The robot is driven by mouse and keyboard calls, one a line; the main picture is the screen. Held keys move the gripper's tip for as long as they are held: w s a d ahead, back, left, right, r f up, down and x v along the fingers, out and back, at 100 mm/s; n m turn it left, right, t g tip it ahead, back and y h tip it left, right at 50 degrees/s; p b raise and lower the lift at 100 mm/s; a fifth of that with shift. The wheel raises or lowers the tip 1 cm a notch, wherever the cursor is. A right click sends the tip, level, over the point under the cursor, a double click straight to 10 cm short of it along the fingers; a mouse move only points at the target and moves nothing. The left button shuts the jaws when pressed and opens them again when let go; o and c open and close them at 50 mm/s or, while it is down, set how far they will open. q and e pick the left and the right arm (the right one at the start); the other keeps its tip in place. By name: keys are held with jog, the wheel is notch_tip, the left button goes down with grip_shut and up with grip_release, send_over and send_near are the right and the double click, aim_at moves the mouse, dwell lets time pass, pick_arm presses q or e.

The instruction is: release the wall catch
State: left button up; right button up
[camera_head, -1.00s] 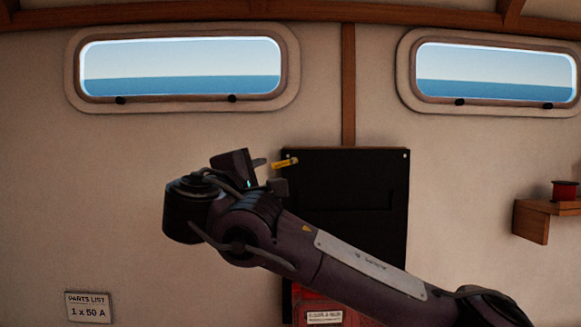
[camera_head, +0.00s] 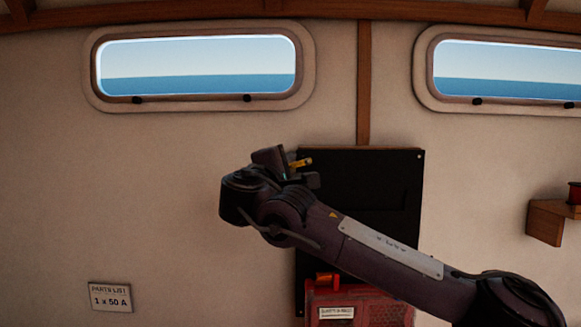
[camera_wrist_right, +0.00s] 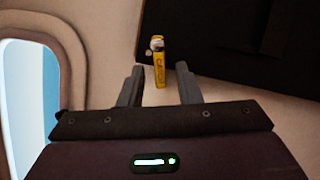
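The wall catch (camera_head: 303,162) is a small yellow lever at the upper left edge of a black wall panel (camera_head: 385,180). My right gripper (camera_head: 296,170) is in front of it, its arm crossing the panel. In the right wrist view the yellow catch (camera_wrist_right: 159,70) stands between the two spread fingers of the right gripper (camera_wrist_right: 160,78). Its near end reaches between the fingertips, with a gap on each side. The fingers are open and do not grip it. My left gripper is out of view.
A wooden shelf (camera_head: 546,222) with a red spool (camera_head: 575,193) is at the right. A parts list sign (camera_head: 110,297) hangs at lower left. Two windows are above.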

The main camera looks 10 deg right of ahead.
grip_shut()
jog(key=m+g+b, duration=0.1)
jog(key=m+b, duration=0.1)
jog(key=b, duration=0.1)
jog(key=shift+a+b, duration=0.1)
jog(key=shift+b, duration=0.2)
jog(key=shift+r+m, duration=0.45)
jog(key=shift+m, duration=0.25)
jog(key=shift+o, duration=0.6)
grip_release()
